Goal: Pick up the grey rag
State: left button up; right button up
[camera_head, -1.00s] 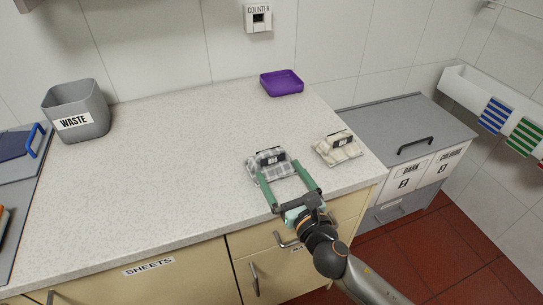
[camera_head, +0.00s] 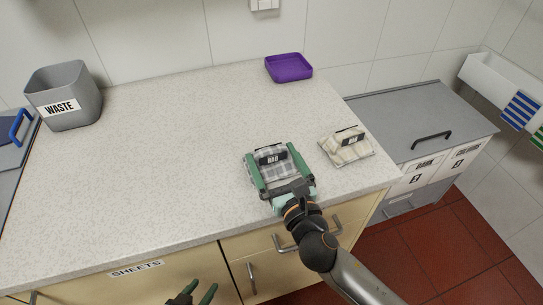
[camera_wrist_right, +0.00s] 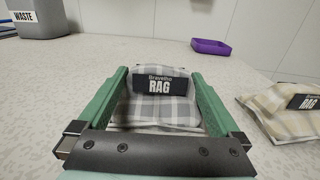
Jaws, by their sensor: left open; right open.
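The grey checked rag (camera_head: 271,166) with a dark "RAG" label lies on the counter near its front right. In the right wrist view the grey rag (camera_wrist_right: 161,103) sits between the two green fingers. My right gripper (camera_head: 267,162) is open, with one finger along each side of the rag; I cannot tell whether they touch it. It also shows in the right wrist view (camera_wrist_right: 160,88). My left gripper (camera_head: 200,290) is open and empty at the bottom edge of the head view, in front of the drawers and below the counter top.
A beige checked rag (camera_head: 345,148) lies just right of the grey one. A purple tray (camera_head: 288,68) stands at the back, and a grey waste bin (camera_head: 66,97) at the back left. The counter's (camera_head: 150,160) middle is clear.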

jog(key=shift+c, duration=0.2)
jog(key=c, duration=1.1)
